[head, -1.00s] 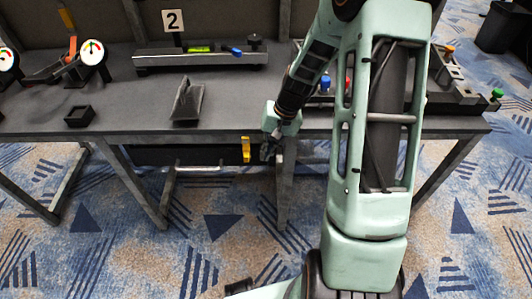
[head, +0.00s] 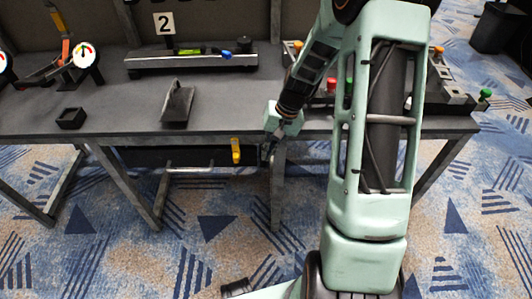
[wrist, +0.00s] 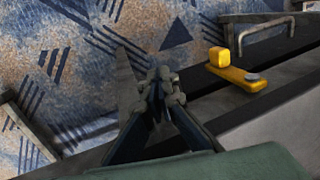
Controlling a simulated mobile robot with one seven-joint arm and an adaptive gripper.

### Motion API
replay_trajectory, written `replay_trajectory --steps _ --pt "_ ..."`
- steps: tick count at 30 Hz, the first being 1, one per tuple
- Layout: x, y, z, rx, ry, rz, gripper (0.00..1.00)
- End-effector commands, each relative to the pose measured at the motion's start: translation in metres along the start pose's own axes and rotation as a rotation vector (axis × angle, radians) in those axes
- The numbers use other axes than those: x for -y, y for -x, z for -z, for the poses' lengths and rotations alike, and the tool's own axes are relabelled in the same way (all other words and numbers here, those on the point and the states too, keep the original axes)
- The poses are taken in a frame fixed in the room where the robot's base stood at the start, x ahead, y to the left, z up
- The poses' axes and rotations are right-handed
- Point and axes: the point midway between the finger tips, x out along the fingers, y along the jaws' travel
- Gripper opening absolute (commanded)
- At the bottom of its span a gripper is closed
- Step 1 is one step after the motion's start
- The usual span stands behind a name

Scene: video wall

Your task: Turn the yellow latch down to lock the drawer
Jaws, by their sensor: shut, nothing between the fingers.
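The yellow latch (head: 236,151) is on the front under the table edge, at the right end of the dark drawer (head: 140,157), and appears upright in the head view. In the wrist view the latch (wrist: 236,75) shows a round grey pivot at one end and a raised yellow block at the other. The block end lies farther from the tabletop. My gripper (head: 268,152) is to the right of the latch, apart from it, below the table edge. In the wrist view my gripper (wrist: 158,82) has its fingers together, with nothing between them.
The drawer's bar handle (head: 195,169) is left of the latch. A table leg (head: 278,185) stands close to my gripper. The tabletop (head: 225,115) holds a dark angled stand (head: 177,104) and a small black box (head: 71,118). Open carpet lies in front.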

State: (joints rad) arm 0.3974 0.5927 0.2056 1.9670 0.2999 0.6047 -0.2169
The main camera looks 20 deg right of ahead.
Motion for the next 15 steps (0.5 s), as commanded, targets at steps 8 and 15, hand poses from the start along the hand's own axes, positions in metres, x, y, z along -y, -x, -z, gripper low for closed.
replay_trajectory --steps 8,15 --pt "-0.059 0.019 0.001 -0.003 -0.005 0.000 0.00" --pt "-0.090 0.027 0.001 -0.001 -0.001 0.000 0.00"
